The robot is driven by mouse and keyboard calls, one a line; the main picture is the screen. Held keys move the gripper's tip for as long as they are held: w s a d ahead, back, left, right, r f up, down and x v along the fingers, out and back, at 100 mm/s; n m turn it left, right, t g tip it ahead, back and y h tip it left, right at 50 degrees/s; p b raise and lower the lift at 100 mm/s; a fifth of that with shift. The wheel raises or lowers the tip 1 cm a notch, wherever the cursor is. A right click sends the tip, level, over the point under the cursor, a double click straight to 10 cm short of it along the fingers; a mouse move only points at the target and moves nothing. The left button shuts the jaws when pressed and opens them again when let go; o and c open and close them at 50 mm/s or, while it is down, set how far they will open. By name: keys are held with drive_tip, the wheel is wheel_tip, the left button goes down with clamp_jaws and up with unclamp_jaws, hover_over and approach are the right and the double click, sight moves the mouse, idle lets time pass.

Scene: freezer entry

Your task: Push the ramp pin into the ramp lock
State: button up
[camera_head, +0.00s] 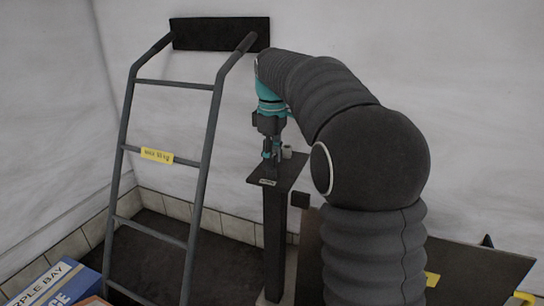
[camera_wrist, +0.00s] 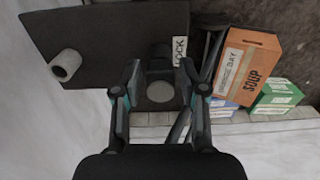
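In the wrist view a dark plate (camera_wrist: 100,30) bears a white label reading LOCK (camera_wrist: 180,52). A dark block (camera_wrist: 160,62) with a pale grey round face (camera_wrist: 160,92) lies between my fingertips; I cannot tell whether that face is the ramp pin's end or part of the lock. A short light-grey cylinder (camera_wrist: 66,66) stands on the plate to the left, apart from my fingers. My gripper (camera_wrist: 160,72) is open, one finger each side of the block with visible gaps. In the head view my gripper (camera_head: 271,152) points down over the post's top plate (camera_head: 288,178), hiding the block.
The post (camera_head: 273,235) carries the plate beside a grey ladder-like ramp (camera_head: 205,165) with a yellow label (camera_head: 157,155). An orange SOUP box (camera_wrist: 247,65) and green boxes (camera_wrist: 277,97) lie beyond. A dark panel (camera_head: 470,272) is at the lower right.

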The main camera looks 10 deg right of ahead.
drive_tip(key=shift+r, duration=0.1)
wheel_tip(320, 180, up, 12)
drive_tip(key=shift+f, duration=0.1)
idle(0.7)
